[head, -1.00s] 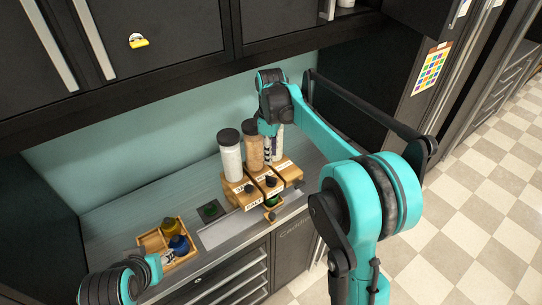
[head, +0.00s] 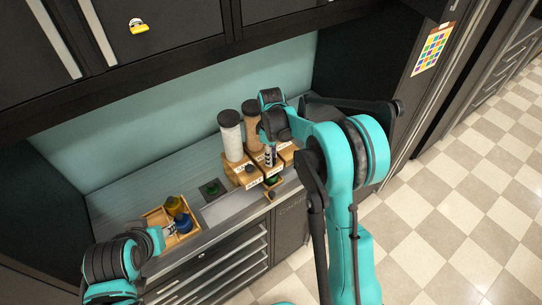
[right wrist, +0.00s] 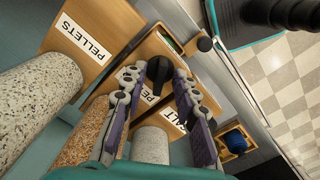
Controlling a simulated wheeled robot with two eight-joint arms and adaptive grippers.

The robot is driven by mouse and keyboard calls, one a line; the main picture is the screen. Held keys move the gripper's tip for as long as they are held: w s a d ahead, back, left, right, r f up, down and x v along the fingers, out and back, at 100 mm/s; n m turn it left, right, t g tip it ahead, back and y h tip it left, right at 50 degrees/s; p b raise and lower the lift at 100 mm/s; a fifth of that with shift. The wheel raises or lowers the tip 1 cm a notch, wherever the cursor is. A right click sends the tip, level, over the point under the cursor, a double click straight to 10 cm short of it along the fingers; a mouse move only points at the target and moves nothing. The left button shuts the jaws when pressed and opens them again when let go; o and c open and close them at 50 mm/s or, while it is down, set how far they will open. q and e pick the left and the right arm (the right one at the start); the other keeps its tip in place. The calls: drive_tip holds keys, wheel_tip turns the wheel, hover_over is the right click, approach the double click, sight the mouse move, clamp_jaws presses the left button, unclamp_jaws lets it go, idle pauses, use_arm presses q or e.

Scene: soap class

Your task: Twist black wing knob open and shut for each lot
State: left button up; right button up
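Wooden dispensers stand side by side on the counter, with a white-filled jar (head: 231,136) and a tan-filled jar (head: 252,127) on top. In the right wrist view their fronts carry a PELLETS label (right wrist: 84,40) and a partly hidden label ending in "LT" (right wrist: 174,117). A black wing knob (right wrist: 158,68) shows between the fingertips of my right gripper (right wrist: 155,78). The fingers are spread on either side of it; contact is not clear. My right gripper (head: 270,157) hangs at the dispensers in the head view. My left gripper (head: 170,230) is by the wooden tray; its fingers are unclear.
The wooden tray (head: 154,215) holds a yellow bottle (head: 174,205) and a blue bottle (head: 183,222). A dark square pad (head: 212,188) lies between tray and dispensers. A small wooden piece (head: 270,195) sits at the counter's front edge. Dark cabinets overhang the counter.

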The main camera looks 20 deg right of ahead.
clamp_jaws()
drive_tip(key=m+b, duration=0.1)
drive_tip(key=m, duration=0.2)
drive_tip(key=m+b, duration=0.1)
drive_tip(key=m, duration=0.2)
drive_tip(key=shift+m, duration=0.3)
drive_tip(key=m+b, duration=0.1)
drive_tip(key=m, duration=0.2)
drive_tip(key=shift+m, duration=0.3)
drive_tip(key=shift+m+b, duration=0.3)
drive_tip(key=shift+m, duration=1.5)
